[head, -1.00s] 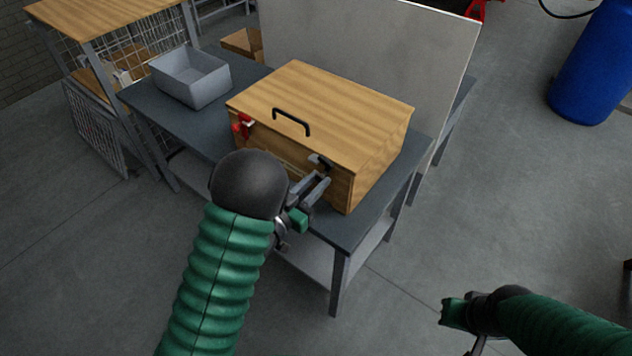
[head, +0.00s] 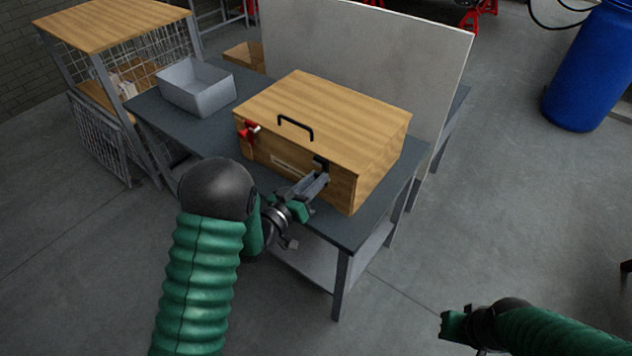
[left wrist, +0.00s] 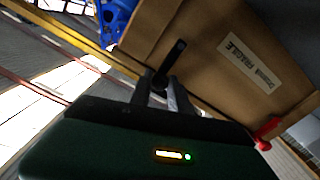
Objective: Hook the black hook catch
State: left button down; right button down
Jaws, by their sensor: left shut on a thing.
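A closed wooden box (head: 290,150) with a black handle on its lid stands on the dark table. The black hook catch (head: 321,164) is on the right part of its front face. In the left wrist view the catch (left wrist: 176,55) shows as a dark bar between and beyond my finger tips. My left gripper (head: 320,180) is shut on the catch, with its fingers pointing up at the front face. The exact contact is small and partly hidden by the fingers. My right gripper (head: 445,325) is low at the right, far from the box; its fingers are not clear.
A red catch (head: 247,133) is on the left of the box front, and it also shows in the left wrist view (left wrist: 266,132). A grey bin (head: 197,88) stands on the table (head: 190,128) to the left. A pale panel (head: 365,65) rises behind the box.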

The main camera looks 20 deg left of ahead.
pick_arm(q)
jog(key=c, duration=1.6)
grip_release()
jog(key=o, duration=0.3)
jog(key=shift+w, duration=0.15)
jog(key=p+v, duration=0.1)
jog(key=v, duration=1.6)
